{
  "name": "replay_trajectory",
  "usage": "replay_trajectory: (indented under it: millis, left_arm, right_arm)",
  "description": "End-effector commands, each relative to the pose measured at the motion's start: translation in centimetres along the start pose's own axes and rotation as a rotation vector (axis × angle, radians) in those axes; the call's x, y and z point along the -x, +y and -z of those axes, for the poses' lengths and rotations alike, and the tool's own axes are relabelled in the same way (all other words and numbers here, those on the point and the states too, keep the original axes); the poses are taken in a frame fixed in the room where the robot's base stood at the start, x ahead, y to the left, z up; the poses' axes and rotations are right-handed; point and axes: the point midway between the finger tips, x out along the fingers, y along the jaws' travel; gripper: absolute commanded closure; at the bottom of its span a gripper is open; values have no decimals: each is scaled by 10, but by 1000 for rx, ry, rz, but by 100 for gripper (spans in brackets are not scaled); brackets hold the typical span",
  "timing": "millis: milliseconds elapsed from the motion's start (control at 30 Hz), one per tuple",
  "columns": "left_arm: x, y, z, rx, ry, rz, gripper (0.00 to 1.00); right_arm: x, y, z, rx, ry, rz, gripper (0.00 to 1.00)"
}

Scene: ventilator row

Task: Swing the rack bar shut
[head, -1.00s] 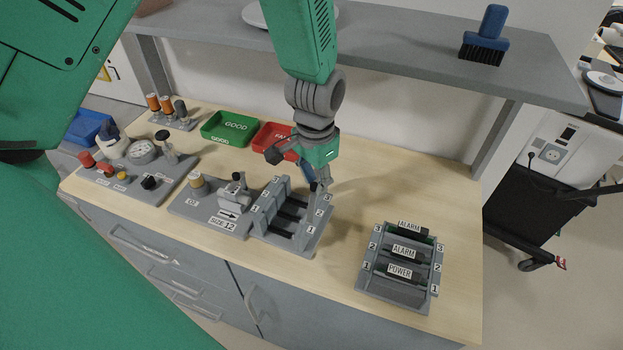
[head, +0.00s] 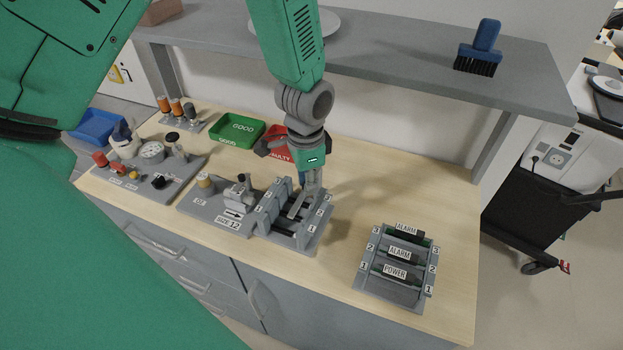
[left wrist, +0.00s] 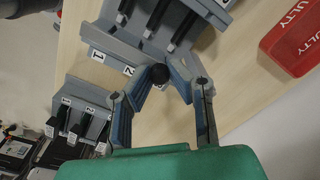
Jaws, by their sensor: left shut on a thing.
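The rack (head: 316,235) is a grey frame with numbered slots and dark slats, standing near the middle of the bench. A light grey bar (head: 297,207) lies slantwise over its slots in the head view. My left gripper (head: 311,186) is over the rack's right rear side at the bar's upper end. In the left wrist view, its fingers (left wrist: 160,76) are shut around a dark round knob (left wrist: 157,73) beside the numbered rail (left wrist: 110,45). The fingers partly hide how the knob joins the bar. My right gripper is not in view.
A second rack (head: 392,295) with ALARM and POWER modules stands to the right. A valve fixture marked SIZE 12 (head: 238,195) sits close on the left. Green (head: 237,130) and red (head: 283,147) trays are behind. A shelf (head: 400,52) overhangs the back. The bench's right rear is clear.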

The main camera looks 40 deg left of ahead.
Motion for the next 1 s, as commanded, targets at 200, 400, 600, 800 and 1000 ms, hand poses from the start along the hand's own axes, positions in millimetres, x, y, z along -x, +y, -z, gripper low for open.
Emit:
replay_trajectory:
  millis: [200,400,600,800,1000]
  left_arm:
    - [-2,4,-4,0,-8,-9,64]
    - [-1,4,-1,0,-5,-7,64]
    - [12,2,0,1,-1,-5,64]
    - [53,2,0,1,2,-3,64]
    - [92,1,-1,1,-1,-5,64]
  right_arm:
    - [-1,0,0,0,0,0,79]
    - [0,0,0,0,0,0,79]
    - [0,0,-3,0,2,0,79]
    - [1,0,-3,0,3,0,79]
    - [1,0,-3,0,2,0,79]
